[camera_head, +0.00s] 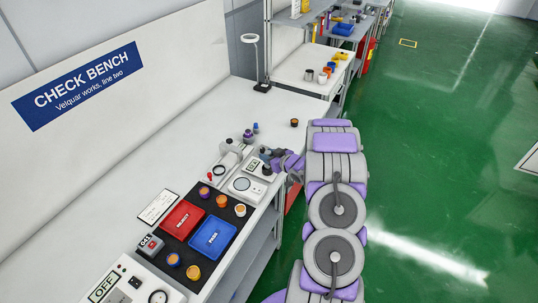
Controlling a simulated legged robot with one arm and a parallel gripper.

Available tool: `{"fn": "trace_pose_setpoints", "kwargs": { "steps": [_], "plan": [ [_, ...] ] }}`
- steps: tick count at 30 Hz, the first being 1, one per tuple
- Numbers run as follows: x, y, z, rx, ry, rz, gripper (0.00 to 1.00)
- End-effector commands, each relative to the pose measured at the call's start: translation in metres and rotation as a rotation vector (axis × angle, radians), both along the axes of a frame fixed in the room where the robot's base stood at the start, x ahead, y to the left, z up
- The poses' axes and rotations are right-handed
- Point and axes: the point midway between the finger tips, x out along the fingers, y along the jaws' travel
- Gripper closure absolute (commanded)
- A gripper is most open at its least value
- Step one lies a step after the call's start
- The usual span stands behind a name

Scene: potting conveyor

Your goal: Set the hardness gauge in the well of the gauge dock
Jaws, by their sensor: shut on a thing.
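My gripper (272,158) reaches in from the right over the front part of the white bench, low beside a white unit with a small display (254,169). Its dark jaws are shut on a small dark thing, which I take to be the hardness gauge. The jaws hide most of it, and I cannot tell whether it touches anything below. I cannot pick out the gauge dock or its well with certainty. A pale plate with a ring and a rod (221,170) lies just left of the display unit.
A black mat carries a red REJECT tray (182,219), a blue PASS tray (213,237) and several small round pots. A dark knobbed object (248,136) and a blue bottle (256,128) stand behind my gripper. A lamp (250,40) stands farther back. The bench's back left is bare.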

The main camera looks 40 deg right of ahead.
Motion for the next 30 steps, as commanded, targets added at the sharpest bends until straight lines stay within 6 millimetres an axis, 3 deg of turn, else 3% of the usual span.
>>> {"fn": "trace_pose_setpoints", "kwargs": {
  "steps": [22,23,30],
  "plan": [
    [0.000,0.000,-0.018,0.001,0.000,0.000,1.00],
    [0.000,0.000,-0.017,0.001,0.000,0.000,0.60],
    [0.000,-0.001,-0.017,0.001,0.000,0.000,0.37]
  ]
}}
